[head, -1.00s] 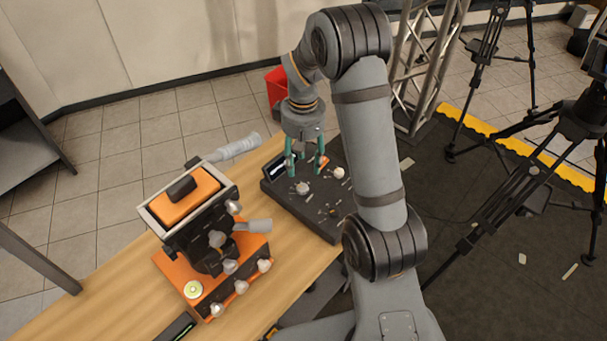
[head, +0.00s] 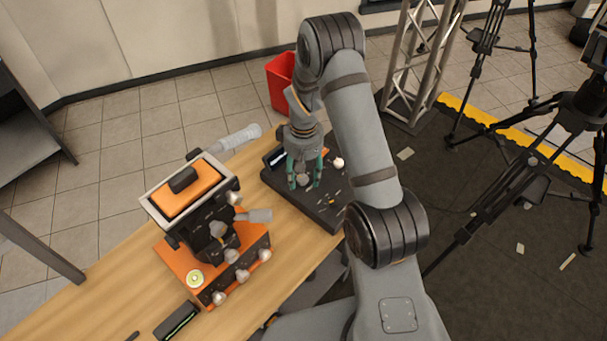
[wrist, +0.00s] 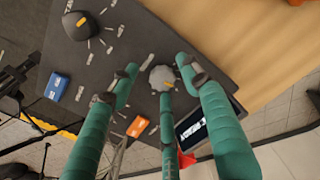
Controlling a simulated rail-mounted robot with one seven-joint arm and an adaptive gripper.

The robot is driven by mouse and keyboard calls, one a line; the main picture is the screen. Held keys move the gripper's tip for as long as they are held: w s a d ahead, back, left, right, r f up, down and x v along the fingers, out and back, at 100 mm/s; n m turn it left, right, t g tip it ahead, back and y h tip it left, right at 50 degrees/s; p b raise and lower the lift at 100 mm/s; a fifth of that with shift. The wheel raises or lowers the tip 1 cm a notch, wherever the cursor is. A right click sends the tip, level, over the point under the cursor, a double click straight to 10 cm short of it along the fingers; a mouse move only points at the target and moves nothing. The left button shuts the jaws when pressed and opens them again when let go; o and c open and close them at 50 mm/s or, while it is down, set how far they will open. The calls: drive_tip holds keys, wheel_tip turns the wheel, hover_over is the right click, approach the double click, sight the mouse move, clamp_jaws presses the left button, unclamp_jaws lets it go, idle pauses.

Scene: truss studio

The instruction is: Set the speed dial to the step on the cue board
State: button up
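A black control panel (head: 320,215) lies on the wooden table and also shows in the wrist view (wrist: 130,15). In the wrist view the fingers (wrist: 157,83) are open and spread around the dial, with gaps visible. A darker knob (wrist: 80,25) with a yellow mark is on the same panel. A small screen (wrist: 192,130) on the panel shows white marks I cannot read. I cannot identify the cue board.
The panel also has a blue block (wrist: 57,87), an orange block (wrist: 137,126) and a white knob (head: 338,162). An orange machine (head: 210,240) with several knobs stands left of the panel. A dark green-lit device (head: 178,325) lies at the table's front.

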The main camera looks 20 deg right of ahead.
drive_tip(key=shift+c, duration=1.2)
drive_tip(key=shift+s, duration=0.1)
drive_tip(key=c, duration=0.7)
drive_tip(key=shift+c, duration=0.7)
drive_tip(key=shift+f, duration=0.15)
drive_tip(key=shift+n+b, duration=0.3)
drive_tip(key=shift+b, duration=0.05)
drive_tip(key=o, duration=0.9)
drive_tip(key=shift+s+d, duration=0.1)
drive_tip(key=shift+s, duration=0.05)
drive_tip(key=shift+o, duration=1)
drive_tip(key=shift+w+r, duration=0.2)
drive_tip(key=shift+r, duration=0.05)
